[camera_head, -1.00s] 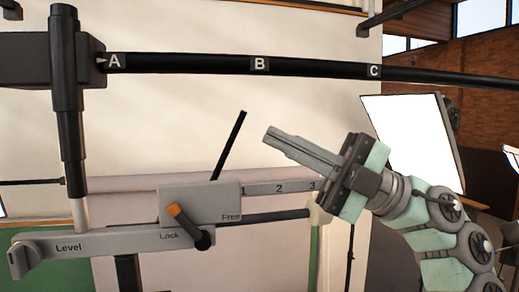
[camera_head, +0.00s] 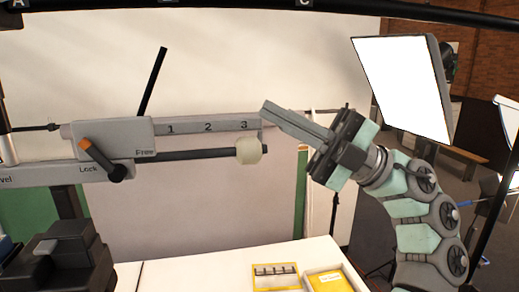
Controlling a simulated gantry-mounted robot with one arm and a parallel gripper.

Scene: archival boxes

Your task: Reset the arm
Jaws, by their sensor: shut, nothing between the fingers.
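My gripper (camera_head: 267,111) is at the right of centre with its fingers shut together, empty, pointing up and left. My arm (camera_head: 420,200) comes up from the lower right and bends over to it. The fingertips are in front of or just right of the end of a grey bar (camera_head: 185,129) marked 1, 2 and 3; whether they touch it I cannot tell. A grey housing (camera_head: 132,133) carries a lever (camera_head: 99,157) with an orange handle, its handle pointing up and left, near "Lock". "Free" is printed to the right.
A pale round knob (camera_head: 248,150) ends a dark rod under the bar. A white table (camera_head: 200,272) holds yellow boxes (camera_head: 275,275) at the bottom. A black device (camera_head: 62,257) stands lower left. A bright panel light (camera_head: 402,88) is behind my arm.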

